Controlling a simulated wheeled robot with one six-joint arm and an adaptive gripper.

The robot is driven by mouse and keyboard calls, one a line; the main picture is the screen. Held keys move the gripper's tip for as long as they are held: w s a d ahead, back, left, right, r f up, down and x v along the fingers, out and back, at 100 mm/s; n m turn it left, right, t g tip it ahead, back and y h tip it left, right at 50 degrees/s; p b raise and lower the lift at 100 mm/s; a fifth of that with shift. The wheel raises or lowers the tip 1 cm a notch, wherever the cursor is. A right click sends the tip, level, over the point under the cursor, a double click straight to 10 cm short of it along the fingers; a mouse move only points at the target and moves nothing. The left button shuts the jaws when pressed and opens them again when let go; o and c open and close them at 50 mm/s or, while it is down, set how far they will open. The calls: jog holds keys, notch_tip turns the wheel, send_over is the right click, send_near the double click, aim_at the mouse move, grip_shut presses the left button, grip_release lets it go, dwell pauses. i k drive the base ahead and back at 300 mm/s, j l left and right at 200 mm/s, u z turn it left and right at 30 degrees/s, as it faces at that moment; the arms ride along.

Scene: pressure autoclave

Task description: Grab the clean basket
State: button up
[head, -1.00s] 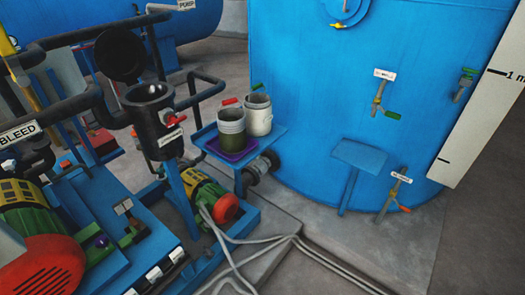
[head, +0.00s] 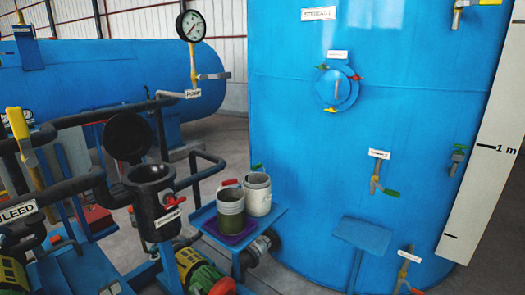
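Two basket-like cylinders stand side by side on a small blue shelf (head: 270,222) against the large blue tank. The paler, whitish one (head: 258,196), with a green tab at its rim, looks like the clean basket. The other (head: 231,211) has a red tab and a dark green lower part, and stands on a purple tray (head: 229,237). Both are upright and close together; I cannot tell if they touch. My gripper is not in view.
A black open pot (head: 151,196) on the piping stands left of the shelf, with a round black lid (head: 126,136) raised behind it. Pipes, valves and a pump (head: 199,272) crowd the left. A bare blue shelf (head: 363,236) sits lower right at the tank (head: 300,120).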

aim_at(253, 180)
jog(key=i+l+u, duration=0.35)
jog(key=i+l, duration=0.2)
jog(key=i, duration=0.15)
jog(key=i+l+u, duration=0.35)
jog(key=i+l, duration=0.3)
jog(key=l, duration=0.1)
